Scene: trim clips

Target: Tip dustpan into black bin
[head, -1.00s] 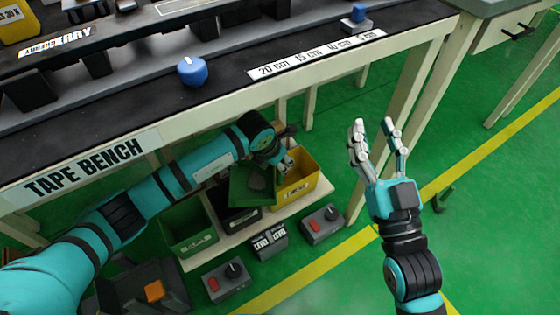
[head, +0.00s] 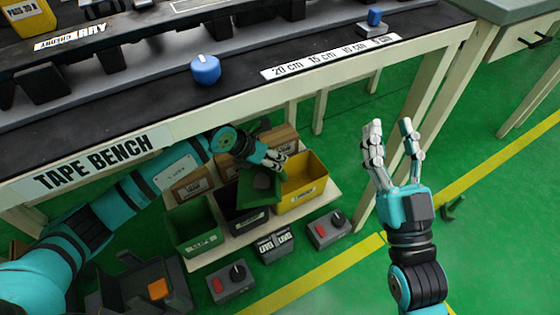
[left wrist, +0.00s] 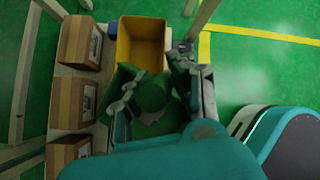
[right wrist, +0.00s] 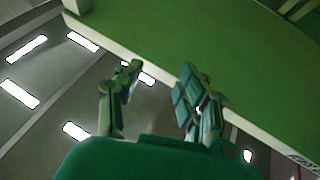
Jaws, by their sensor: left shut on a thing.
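The green dustpan (head: 258,190) is tilted above the black bin (head: 238,222), with a dark grey patch on its surface. My left gripper (head: 278,160) is shut on the dustpan at its far side, reaching in under the bench. The dustpan also shows in the left wrist view (left wrist: 152,98), between the fingers (left wrist: 155,95). The dustpan hides much of the black bin's opening, and I cannot tell whether anything has dropped in. My right gripper (head: 391,140) is open and empty, raised to the right of the bench.
A green bin (head: 195,228) stands left of the black bin and a yellow bin (head: 303,185) right of it. Cardboard boxes (head: 190,187) stand behind them. The bench edge (head: 330,78) overhangs my left arm.

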